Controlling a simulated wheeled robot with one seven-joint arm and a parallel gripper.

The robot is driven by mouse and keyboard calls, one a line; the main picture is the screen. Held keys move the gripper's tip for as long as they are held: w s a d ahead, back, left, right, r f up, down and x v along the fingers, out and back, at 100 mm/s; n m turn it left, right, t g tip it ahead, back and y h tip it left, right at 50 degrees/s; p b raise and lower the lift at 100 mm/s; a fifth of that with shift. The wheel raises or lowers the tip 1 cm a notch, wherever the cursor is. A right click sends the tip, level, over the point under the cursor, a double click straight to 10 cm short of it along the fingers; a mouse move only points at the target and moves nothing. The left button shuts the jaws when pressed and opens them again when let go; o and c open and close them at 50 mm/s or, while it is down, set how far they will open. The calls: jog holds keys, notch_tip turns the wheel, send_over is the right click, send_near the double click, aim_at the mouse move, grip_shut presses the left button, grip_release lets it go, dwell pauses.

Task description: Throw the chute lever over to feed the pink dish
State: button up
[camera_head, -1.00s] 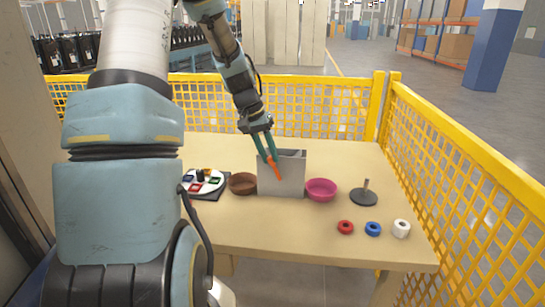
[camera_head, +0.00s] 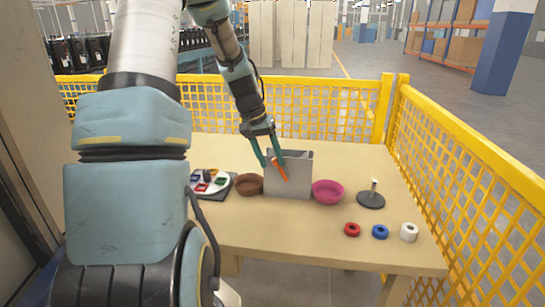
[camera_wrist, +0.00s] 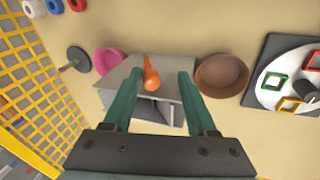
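The grey chute box (camera_head: 290,180) stands on the table between a brown dish (camera_head: 249,184) on its left and the pink dish (camera_head: 328,191) on its right. The orange lever (camera_head: 280,169) is at the box's near side, slanting from upper left to lower right. My gripper (camera_head: 271,164) is at the top of the box, its green fingers apart. In the wrist view, the lever (camera_wrist: 151,75) lies between the open fingers (camera_wrist: 155,85), with a gap on both sides. The pink dish (camera_wrist: 109,61) is partly hidden by the box there.
A round plate with coloured square frames (camera_head: 212,184) is at left. A dark disc with an upright peg (camera_head: 371,200) and red (camera_head: 352,230), blue (camera_head: 380,232) and white (camera_head: 409,232) rings are at right. Yellow mesh fence (camera_head: 330,107) borders the table. The front middle is clear.

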jog(key=shift+o, duration=0.4)
jog(key=shift+d+r, duration=0.1)
jog(key=shift+r, duration=0.1)
jog(key=shift+w+r, duration=0.1)
jog(key=shift+r, duration=0.05)
jog(key=b+v, duration=0.2)
jog(key=v, duration=0.8)
jog(key=shift+a, duration=0.2)
jog(key=shift+r, duration=0.15)
jog(key=s+a+f+n+t+y, duration=0.1)
jog(key=s+a+f, duration=0.3)
jog(key=s, duration=0.5)
jog(key=s+a+f+n+y, duration=0.2)
jog(key=s+a+f, duration=0.3)
jog(key=s, duration=0.4)
jog(key=shift+f+t, duration=0.4)
jog(key=shift+f, duration=0.1)
jog(key=shift+s, duration=0.15)
